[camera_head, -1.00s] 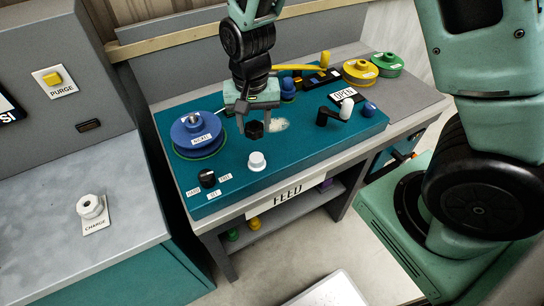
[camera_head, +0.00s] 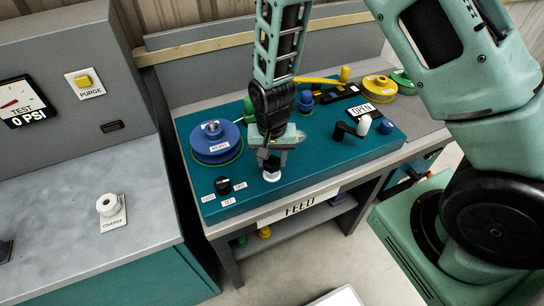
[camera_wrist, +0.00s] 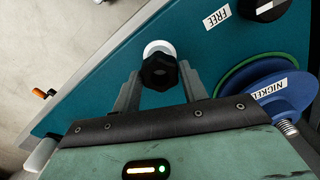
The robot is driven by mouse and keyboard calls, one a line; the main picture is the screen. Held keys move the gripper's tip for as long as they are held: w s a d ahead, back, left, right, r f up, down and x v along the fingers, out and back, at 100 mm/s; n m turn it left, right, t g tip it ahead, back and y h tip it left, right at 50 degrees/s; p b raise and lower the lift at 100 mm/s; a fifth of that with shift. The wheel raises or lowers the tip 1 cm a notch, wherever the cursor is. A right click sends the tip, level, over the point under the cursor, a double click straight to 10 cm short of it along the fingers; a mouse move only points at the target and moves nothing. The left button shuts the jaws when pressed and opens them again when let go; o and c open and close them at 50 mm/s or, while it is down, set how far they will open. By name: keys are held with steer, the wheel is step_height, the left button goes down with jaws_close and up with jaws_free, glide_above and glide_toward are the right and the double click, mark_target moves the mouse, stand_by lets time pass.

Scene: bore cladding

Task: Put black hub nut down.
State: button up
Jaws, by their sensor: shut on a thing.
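The black hub nut (camera_wrist: 160,70) is between the two fingers of my gripper (camera_wrist: 161,82) in the wrist view. In the head view my gripper (camera_head: 272,154) points down, with the dark nut (camera_head: 270,164) low between its fingers. A white round knob-like post (camera_head: 271,176) stands on the teal panel right below the nut. In the wrist view the white post (camera_wrist: 154,47) shows partly behind the nut, which covers much of it. I cannot tell whether nut and post touch.
The blue NICKEL spool (camera_head: 216,140) stands left of my gripper. A black selector knob (camera_head: 222,185) is front left. A black crank with a white grip (camera_head: 363,125) is at right. The teal panel (camera_head: 310,168) is bare just right of the post.

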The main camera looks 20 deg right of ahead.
steer(key=shift+f, duration=0.2)
steer(key=o, duration=0.8)
steer(key=shift+r, duration=0.1)
steer(key=shift+r, duration=0.1)
step_height(320, 180, up, 12)
steer(key=b, duration=0.2)
steer(key=s+a+r+n, duration=0.2)
steer(key=s+n, duration=0.2)
steer(key=s, duration=0.2)
steer(key=s+a+r+n, duration=0.2)
steer(key=s+r+n, duration=0.1)
steer(key=s, duration=0.4)
steer(key=s+a+r+n, duration=0.2)
steer(key=s+r+n, duration=0.1)
steer(key=s+n, duration=0.2)
steer(key=shift+s+a+r+y, duration=0.15)
steer(key=shift+s+y, duration=0.15)
steer(key=shift+s, duration=0.75)
